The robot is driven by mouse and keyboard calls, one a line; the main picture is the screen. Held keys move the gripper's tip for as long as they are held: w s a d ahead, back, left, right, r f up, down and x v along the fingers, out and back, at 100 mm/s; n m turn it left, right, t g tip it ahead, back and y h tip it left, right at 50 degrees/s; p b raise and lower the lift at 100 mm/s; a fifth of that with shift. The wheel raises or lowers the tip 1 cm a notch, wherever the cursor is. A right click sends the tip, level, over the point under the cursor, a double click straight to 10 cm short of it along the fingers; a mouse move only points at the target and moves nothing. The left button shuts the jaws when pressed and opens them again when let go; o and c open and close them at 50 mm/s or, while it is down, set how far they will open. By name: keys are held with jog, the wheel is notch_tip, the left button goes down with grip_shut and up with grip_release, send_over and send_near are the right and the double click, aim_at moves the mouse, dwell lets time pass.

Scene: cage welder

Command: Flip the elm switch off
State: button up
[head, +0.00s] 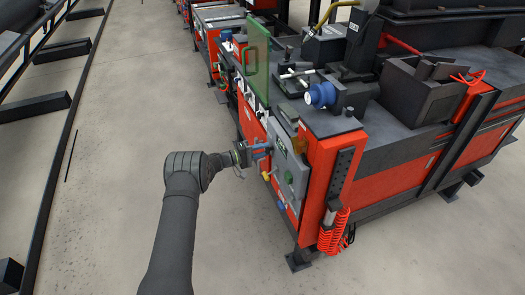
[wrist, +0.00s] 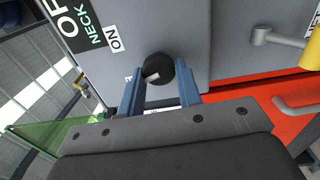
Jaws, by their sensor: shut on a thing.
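A round black knob (wrist: 156,74) with a pale mark on its face sits on a grey panel (wrist: 215,50) in the wrist view. My gripper (wrist: 160,76) has a blue finger on each side of the knob and is shut on it. Beside it is a label plate (wrist: 88,28) reading "NECK" and "ON", with larger, cut-off letters "OF". A letter "E" shows next to the left finger; no full "elm" label is readable. In the head view my gripper (head: 262,151) meets the grey panel (head: 287,165) on the red machine, and the knob is hidden there.
A yellow-ended handle (wrist: 308,50) sticks out right of the knob in the wrist view.

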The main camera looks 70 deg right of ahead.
jog(key=shift+f+n, duration=0.1)
jog(key=shift+n, duration=1)
jog(key=o, duration=1)
jog(key=shift+c, duration=0.2)
jog(key=shift+a, duration=0.1)
jog(key=v, duration=1.7)
jog(key=shift+w+a, duration=0.1)
jog(key=shift+w, duration=0.05)
